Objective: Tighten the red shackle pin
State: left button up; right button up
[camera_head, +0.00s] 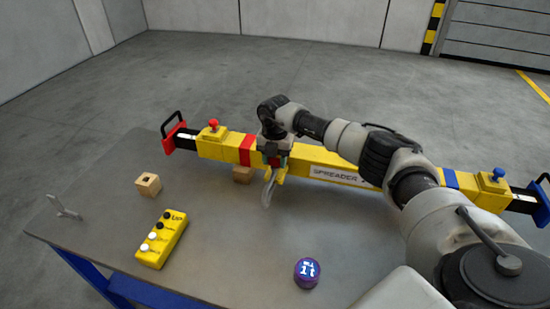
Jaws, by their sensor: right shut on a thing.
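The yellow spreader beam (216,148) lies across the table, with a red band left of my gripper and a blue band at the right. A pale metal shackle (268,190) hangs at the beam's front side, just below my right gripper. My right gripper (273,160) is over the beam at the shackle's top and is shut on the red shackle pin. Only a small bit of red shows between its fingers; the gripper hides the rest, so how deep the pin sits cannot be seen. My left gripper is not in view.
On the grey table (225,245) are a yellow button box (162,240), a wooden block with a hole (148,185), a purple round display (307,272) and a small grey bracket (62,208). A red knob (213,124) and a blue knob (497,174) stand on the beam.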

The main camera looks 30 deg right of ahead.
jog(key=shift+w+d+r, duration=0.1)
jog(key=shift+w+r, duration=0.05)
jog(key=shift+r, duration=0.1)
jog(key=o, duration=0.7)
jog(key=shift+o, duration=1.1)
jog(key=shift+f, duration=0.15)
notch_tip(320, 180, up, 11)
jog(key=b, duration=0.2)
jog(key=shift+f, duration=0.15)
